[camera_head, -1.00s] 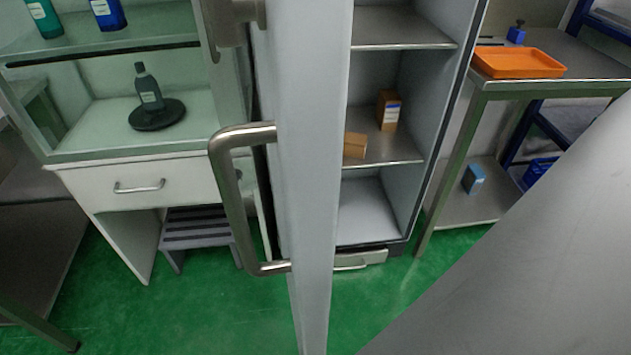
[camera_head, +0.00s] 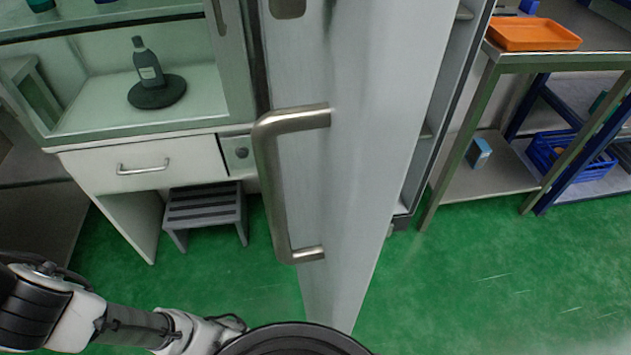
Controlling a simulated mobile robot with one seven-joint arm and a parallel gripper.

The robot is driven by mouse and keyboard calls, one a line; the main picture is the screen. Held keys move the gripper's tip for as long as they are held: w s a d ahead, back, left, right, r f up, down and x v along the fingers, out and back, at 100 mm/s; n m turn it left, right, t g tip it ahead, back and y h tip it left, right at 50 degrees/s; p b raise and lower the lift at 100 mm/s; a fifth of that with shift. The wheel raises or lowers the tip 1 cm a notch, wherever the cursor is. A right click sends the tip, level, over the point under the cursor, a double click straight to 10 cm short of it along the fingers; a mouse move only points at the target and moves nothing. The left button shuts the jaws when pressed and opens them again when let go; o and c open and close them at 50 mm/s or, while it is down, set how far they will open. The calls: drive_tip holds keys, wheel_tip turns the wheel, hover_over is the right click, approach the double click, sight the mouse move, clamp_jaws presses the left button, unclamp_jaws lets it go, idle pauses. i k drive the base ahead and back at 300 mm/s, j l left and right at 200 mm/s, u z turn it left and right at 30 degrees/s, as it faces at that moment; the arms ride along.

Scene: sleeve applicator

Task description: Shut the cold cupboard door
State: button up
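The cold cupboard door (camera_head: 365,130) is a tall pale grey panel standing partly open in the middle of the view. Its outer face with the steel bar handle (camera_head: 271,190) is turned toward me. The cupboard body (camera_head: 447,110) shows as a narrow strip of interior, with shelf edges, to the right of the door; the rest of the inside is hidden behind it. Part of my arm shows at the lower left, left of the door. My gripper's fingers are not visible, and I see nothing gripping the handle.
A glass-fronted cabinet (camera_head: 140,177) with a drawer stands at left, with a grey step stool (camera_head: 204,212) by it. A steel table (camera_head: 560,62) holding an orange tray (camera_head: 534,34) stands right of the cupboard, beside a blue-framed rack with a blue crate (camera_head: 566,154). Green floor is clear at lower right.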

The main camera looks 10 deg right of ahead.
sight(353, 82)
drive_tip(key=j+z, duration=0.55)
drive_tip(key=j, duration=0.15)
drive_tip(key=k+j+z, duration=0.2)
drive_tip(key=k+j, duration=0.65)
drive_tip(key=j, duration=0.1)
